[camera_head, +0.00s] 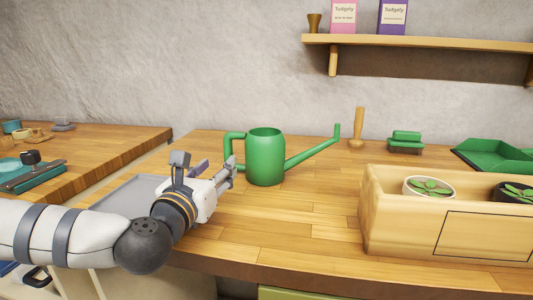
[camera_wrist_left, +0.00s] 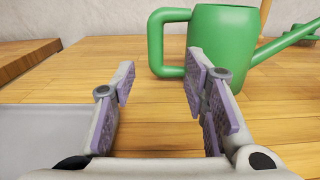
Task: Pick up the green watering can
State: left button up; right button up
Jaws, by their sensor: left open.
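The green watering can (camera_head: 265,157) stands upright on the wooden worktop. Its handle is on the left and its long spout points right. My left gripper (camera_head: 216,168) is just left of the can, low over the worktop, with its fingers pointing toward the handle side. In the left wrist view the fingers (camera_wrist_left: 160,78) are spread wide with nothing between them. The can (camera_wrist_left: 222,42) shows beyond the fingertips there, with its handle ahead of the gap and its body to the right. My right gripper is not in view.
A grey tray (camera_head: 128,196) lies left of the can, under my left arm. A wooden planter box (camera_head: 408,239) with potted plants stands at the right. A wooden tool (camera_head: 357,130), a green brush (camera_head: 405,141) and a green tray (camera_head: 490,155) are behind. The front middle worktop is clear.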

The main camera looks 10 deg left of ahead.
aim_at(226, 154)
pick_arm(q)
jog(key=w, duration=0.8)
jog(key=shift+a+f, duration=0.1)
grip_shut()
